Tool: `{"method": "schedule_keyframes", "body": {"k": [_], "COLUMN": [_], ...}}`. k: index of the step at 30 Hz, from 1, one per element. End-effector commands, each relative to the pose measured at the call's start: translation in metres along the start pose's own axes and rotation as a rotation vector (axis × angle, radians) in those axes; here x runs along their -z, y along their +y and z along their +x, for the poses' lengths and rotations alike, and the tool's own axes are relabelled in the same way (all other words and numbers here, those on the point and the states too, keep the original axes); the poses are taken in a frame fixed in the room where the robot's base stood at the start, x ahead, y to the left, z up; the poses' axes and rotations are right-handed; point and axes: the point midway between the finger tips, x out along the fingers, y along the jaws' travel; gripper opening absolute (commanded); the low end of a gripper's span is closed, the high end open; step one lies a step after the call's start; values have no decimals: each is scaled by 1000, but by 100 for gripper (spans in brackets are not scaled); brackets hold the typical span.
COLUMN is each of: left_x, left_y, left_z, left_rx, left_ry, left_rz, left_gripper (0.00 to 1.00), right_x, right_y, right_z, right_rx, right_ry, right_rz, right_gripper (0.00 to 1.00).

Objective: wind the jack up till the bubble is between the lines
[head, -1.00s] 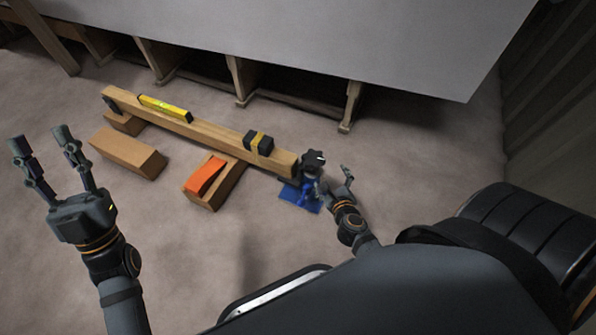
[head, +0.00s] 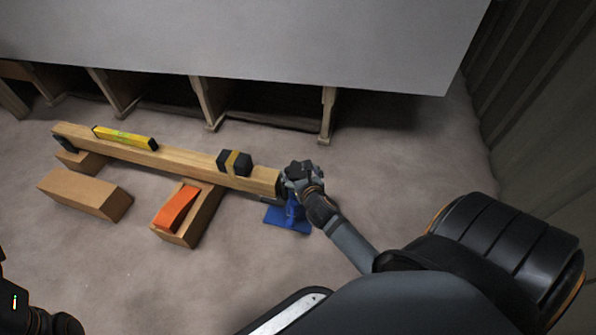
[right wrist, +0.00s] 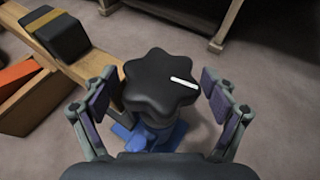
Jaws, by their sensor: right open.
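The blue jack (head: 289,216) stands on the floor at the right end of a long wooden beam (head: 190,163). Its black star-shaped knob (right wrist: 160,82) with a white mark sits between the fingers of my right gripper (right wrist: 160,92) in the right wrist view. The fingers are open, with a gap on both sides of the knob. My left gripper is out of the head view; only part of my left arm shows.
A black block with a yellow band (head: 235,163) sits on the beam near the jack. An orange wedge (head: 177,207) lies on a wooden block (head: 197,224). Another block (head: 84,194) lies at left. The grey hull (head: 240,45) on wooden supports overhangs behind.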

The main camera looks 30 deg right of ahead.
Motion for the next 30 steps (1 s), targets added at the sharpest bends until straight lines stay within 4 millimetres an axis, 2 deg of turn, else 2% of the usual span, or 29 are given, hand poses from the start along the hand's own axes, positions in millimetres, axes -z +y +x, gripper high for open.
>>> {"method": "schedule_keyframes", "body": {"k": [3, 11, 12, 21, 30], "left_x": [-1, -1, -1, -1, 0], "left_y": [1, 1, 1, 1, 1], "left_z": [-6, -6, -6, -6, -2], "left_rx": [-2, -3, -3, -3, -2], "left_ry": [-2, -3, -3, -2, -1], "left_rz": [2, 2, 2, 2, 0], "left_gripper": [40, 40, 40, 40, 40], "right_x": [1, -1, -1, 0, -1], "right_y": [0, 0, 0, 0, 0], "right_z": [10, 12, 12, 12, 12], "right_rx": [0, 0, 0, 0, -8], "right_ry": [-1, 0, 0, 0, 1], "right_rz": [-1, -1, -1, -1, -6], "right_gripper": [86, 86, 85, 46, 46]}}
